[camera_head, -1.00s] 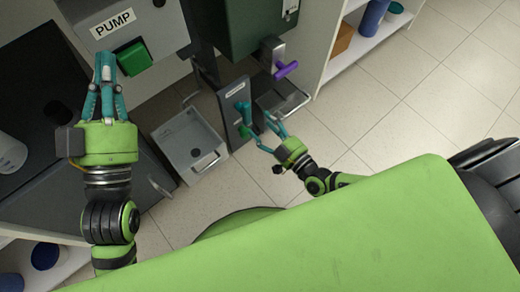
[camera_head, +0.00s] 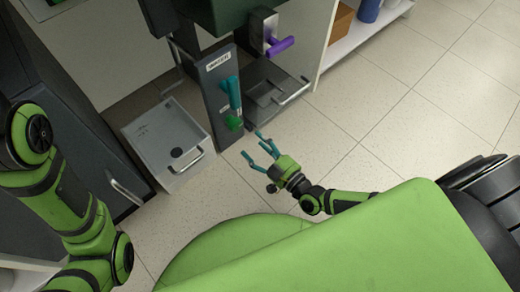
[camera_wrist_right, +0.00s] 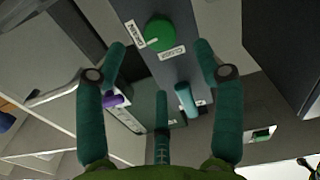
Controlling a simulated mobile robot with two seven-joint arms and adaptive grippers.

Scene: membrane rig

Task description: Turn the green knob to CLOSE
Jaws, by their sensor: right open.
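The green knob (camera_head: 234,122) is low on a dark upright panel (camera_head: 214,98), under a teal lever. In the right wrist view the round knob (camera_wrist_right: 159,33) shows a small white mark on its lower left side. An OPEN label (camera_wrist_right: 135,35) is at its left and a CLOSE label (camera_wrist_right: 172,53) below right. My right gripper (camera_head: 260,146) is open and empty, a short way to the lower right of the knob, apart from it. In its wrist view the fingers are spread below the knob. My left arm shows at the left edge; its gripper is out of view.
The teal lever (camera_head: 232,92) sits just above the knob. A purple handle (camera_head: 281,45) is at the upper right. Tiled floor lies clear around my right gripper.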

